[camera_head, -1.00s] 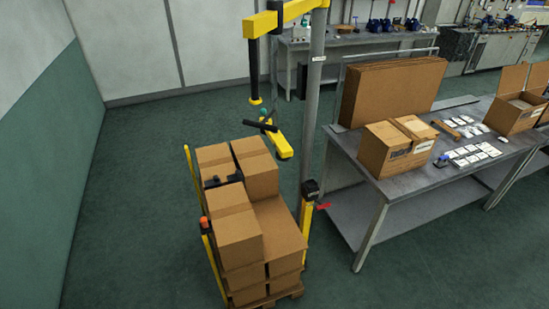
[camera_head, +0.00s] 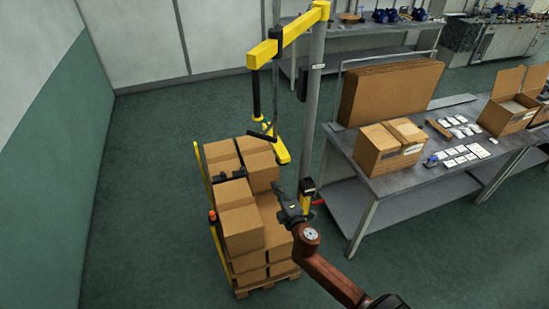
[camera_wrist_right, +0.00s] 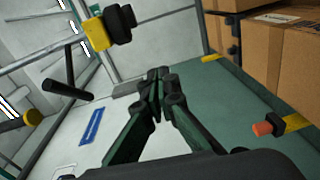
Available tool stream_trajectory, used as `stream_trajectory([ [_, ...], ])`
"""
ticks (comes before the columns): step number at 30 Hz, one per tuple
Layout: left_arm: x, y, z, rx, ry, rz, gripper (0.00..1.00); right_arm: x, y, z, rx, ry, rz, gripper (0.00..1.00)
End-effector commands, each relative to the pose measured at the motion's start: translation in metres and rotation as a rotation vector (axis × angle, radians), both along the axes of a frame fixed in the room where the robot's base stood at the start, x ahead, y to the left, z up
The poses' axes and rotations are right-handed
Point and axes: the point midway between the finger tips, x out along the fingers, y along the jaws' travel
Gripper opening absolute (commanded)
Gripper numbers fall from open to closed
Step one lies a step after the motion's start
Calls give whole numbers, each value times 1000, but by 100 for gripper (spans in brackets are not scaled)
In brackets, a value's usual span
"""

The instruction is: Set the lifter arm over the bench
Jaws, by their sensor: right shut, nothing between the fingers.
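The yellow lifter arm (camera_head: 292,34) reaches left from the top of a grey post (camera_head: 312,110). Its black hanging tube and yellow hook (camera_head: 273,153) with a dark handle (camera_head: 262,135) hang over the stacked boxes, left of the bench (camera_head: 415,180). My right gripper (camera_head: 279,192) is in front of the post, over the right side of the stack. In the right wrist view the right gripper (camera_wrist_right: 158,74) is shut and empty. Yellow and black lifter parts (camera_wrist_right: 98,34) show beyond it, apart from the fingers. My left gripper is out of view.
Cartons (camera_head: 240,228) stand on a pallet (camera_head: 265,286) between yellow uprights. The bench holds flat cardboard (camera_head: 390,92), an open carton (camera_head: 390,146) and small white packs. Floor at the left is clear. An orange knob (camera_wrist_right: 262,129) shows in the wrist view.

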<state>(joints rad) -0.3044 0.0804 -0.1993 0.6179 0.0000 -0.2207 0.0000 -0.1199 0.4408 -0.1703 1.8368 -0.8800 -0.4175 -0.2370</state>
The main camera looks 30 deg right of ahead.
Motion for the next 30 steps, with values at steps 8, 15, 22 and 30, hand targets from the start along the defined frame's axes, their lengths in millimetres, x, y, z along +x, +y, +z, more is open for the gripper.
stream_trajectory([
  [8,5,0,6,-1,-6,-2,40,-1,9,46,-53,-61,14,0],
  [15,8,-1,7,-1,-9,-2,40,0,9,45,-51,-61,14,0],
  [22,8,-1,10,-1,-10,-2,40,22,5,46,-53,-61,13,0],
  [30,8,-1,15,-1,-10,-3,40,77,-4,46,-51,-60,12,0],
])
